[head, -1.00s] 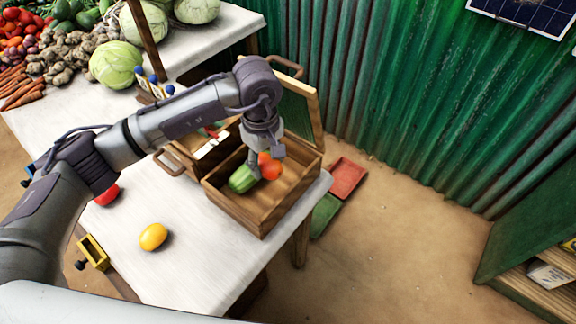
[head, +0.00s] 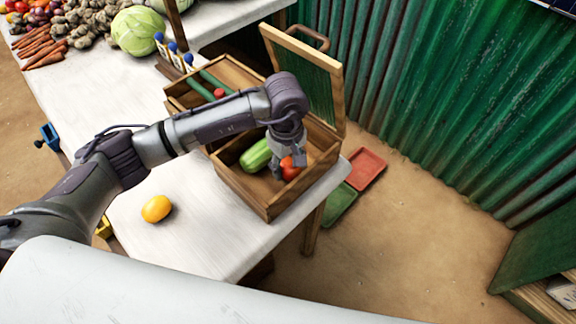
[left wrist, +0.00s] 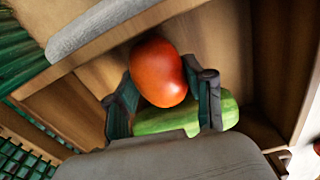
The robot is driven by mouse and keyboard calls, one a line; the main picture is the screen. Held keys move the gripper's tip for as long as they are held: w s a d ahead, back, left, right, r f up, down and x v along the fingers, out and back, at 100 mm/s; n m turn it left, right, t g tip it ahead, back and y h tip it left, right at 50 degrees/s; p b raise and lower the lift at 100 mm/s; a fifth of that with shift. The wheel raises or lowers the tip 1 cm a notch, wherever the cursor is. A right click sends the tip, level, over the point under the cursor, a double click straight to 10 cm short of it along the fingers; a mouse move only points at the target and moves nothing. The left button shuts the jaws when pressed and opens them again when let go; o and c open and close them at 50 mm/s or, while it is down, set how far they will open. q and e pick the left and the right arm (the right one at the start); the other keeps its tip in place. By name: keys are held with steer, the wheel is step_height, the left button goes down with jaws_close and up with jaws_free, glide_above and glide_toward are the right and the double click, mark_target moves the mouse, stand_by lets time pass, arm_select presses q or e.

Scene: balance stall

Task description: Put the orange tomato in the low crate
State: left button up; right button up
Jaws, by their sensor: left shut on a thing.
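An orange-red tomato (head: 291,168) is inside the low wooden crate (head: 238,192), near its right side. It also shows in the left wrist view (left wrist: 158,72). My left gripper (head: 287,166) reaches down into the crate from above and is shut on this tomato. In the left wrist view the fingers (left wrist: 165,98) stand on either side of it. A green cucumber-like vegetable (head: 256,155) lies beside the tomato in the crate; the gripper partly hides it in the left wrist view. My right gripper is not in view.
A yellow-orange tomato (head: 156,208) lies on the white table (head: 200,245). An open mesh lid (head: 308,78) stands behind the crate. A second wooden box (head: 232,70) is behind, holding a small red thing. Red and green trays (head: 366,168) lie on the floor to the right.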

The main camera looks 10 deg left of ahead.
mark_target(288, 161)
arm_select(q)
steer(key=shift+d+f+p, duration=0.1)
steer(key=shift+f+p, duration=0.2)
steer(key=shift+f, duration=0.25)
steer(key=shift+w+d+f, duration=0.1)
steer(key=shift+w+f, duration=0.05)
steer(key=shift+w, duration=0.35)
steer(key=shift+s, duration=0.25)
steer(key=o, duration=1.2)
steer(key=shift+f, duration=0.1)
step_height(288, 161, up, 12)
steer(key=shift+s+r+b, duration=0.1)
steer(key=shift+r+b, duration=0.15)
steer(key=shift+b, duration=0.25)
